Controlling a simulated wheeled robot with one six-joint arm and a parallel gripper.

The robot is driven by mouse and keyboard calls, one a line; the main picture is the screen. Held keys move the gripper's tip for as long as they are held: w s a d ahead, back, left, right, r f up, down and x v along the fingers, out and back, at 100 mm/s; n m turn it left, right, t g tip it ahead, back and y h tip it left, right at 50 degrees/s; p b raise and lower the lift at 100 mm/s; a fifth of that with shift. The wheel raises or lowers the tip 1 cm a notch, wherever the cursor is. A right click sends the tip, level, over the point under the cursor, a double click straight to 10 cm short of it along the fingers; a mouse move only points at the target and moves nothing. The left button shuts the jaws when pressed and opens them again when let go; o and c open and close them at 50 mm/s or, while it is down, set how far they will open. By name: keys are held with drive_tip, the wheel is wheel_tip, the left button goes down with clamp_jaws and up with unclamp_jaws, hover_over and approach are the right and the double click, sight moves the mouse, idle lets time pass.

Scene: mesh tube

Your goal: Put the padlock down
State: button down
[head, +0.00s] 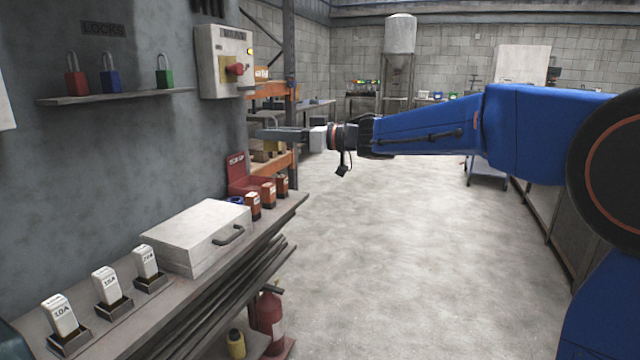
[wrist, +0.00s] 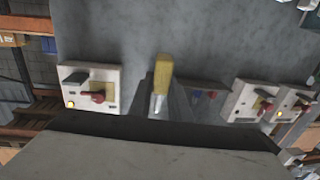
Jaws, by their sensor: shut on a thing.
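My gripper (head: 268,134) reaches left from my arm, level and above the floor, past the far end of the bench. It is shut on a padlock with a yellow body (head: 274,146), which hangs just under the fingers in the head view. In the wrist view the yellow body (wrist: 163,72) points up, with its silver shackle at the fingers. Where exactly the fingers grip it is hard to see.
A wall shelf (head: 120,96) under a LOCKS sign holds red (head: 76,82), blue (head: 111,80) and green (head: 163,77) padlocks. A switch box (head: 208,60) hangs beside it. The bench (head: 118,322) carries a pale case (head: 180,233), fuse blocks and a red box (head: 248,183).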

drive_tip(key=w+d+f+m+t+h, duration=0.1)
drive_tip(key=w+d+f+m+t, duration=0.3)
drive_tip(key=f, duration=0.9)
drive_tip(key=w+d+f+t+h, duration=0.1)
drive_tip(key=w+d+f+h, duration=0.1)
drive_tip(key=w+d+f, duration=0.75)
drive_tip(key=w+d+f+m+t+h, duration=0.1)
drive_tip(key=w+d+f+m+t, duration=0.15)
drive_tip(key=f, duration=1.25)
drive_tip(key=s+d+f+m+t+h, duration=0.2)
drive_tip(key=d+f+h, duration=0.4)
drive_tip(key=d+f, duration=0.6)
drive_tip(key=s+d+f+m+t+h, duration=0.3)
drive_tip(key=s+d+f+m+h, duration=0.2)
drive_tip(key=d+f, duration=0.7)
wheel_tip(320, 180, down, 7)
drive_tip(key=shift+d+f+m+h, duration=0.1)
drive_tip(key=shift+d+m+h, duration=0.25)
drive_tip(key=shift+m+h, duration=0.6)
